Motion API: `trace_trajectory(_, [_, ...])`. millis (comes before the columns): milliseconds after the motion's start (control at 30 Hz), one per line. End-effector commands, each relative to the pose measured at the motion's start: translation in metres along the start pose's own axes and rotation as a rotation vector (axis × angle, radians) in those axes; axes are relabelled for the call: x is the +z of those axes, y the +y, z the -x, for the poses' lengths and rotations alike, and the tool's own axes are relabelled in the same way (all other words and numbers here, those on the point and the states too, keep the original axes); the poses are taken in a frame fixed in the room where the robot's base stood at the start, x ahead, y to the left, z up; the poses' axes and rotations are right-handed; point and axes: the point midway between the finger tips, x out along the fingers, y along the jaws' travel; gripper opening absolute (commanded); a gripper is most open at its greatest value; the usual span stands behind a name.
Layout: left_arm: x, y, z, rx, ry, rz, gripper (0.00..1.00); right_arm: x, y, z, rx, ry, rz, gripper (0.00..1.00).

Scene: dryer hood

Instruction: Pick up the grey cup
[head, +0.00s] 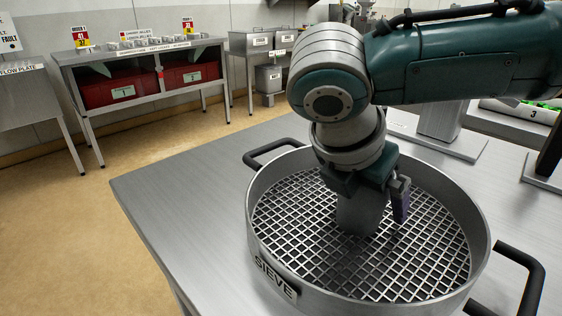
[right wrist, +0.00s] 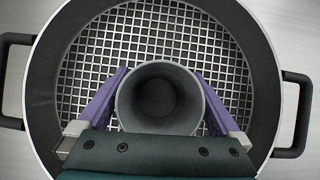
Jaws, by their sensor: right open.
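The grey cup (head: 358,214) stands on the mesh of the round metal sieve (head: 262,262). In the right wrist view the cup (right wrist: 122,104) opens toward the camera and looks empty, with a dark inside. My right gripper (head: 372,200) is open, reaching down into the sieve, with its purple fingers on either side of the cup. In the right wrist view both fingers of the gripper (right wrist: 160,90) flank the cup; the left one is very near its wall, and I cannot tell whether either touches. In the head view the gripper hides the cup's top. My left gripper is not in view.
The sieve's raised rim surrounds the gripper, and black handles (head: 520,275) stick out at its sides. The metal table (head: 180,190) is bare to the left. A grey stand (head: 440,125) is behind the sieve. A bench with red bins (head: 105,92) stands far left.

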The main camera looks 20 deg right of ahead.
Motion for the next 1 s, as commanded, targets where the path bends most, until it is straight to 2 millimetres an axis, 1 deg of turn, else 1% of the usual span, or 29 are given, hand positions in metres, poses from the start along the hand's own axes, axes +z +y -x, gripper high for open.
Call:
trace_trajectory(100, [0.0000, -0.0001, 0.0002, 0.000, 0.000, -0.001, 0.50, 0.0001, 0.0000, 0.0004, 0.000, 0.000, 0.000, 0.99])
trace_trajectory(733, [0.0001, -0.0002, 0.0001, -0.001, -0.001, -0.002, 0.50, 0.0001, 0.0001, 0.0009, 0.000, 0.000, 0.000, 0.28])
trace_trajectory(767, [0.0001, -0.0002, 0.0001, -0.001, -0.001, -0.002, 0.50, 0.0002, 0.0002, 0.0010, 0.000, 0.000, 0.000, 0.26])
trace_trajectory(1000, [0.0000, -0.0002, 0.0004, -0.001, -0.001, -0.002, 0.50, 0.0009, 0.0003, 0.0020, 0.001, 0.000, -0.001, 0.26])
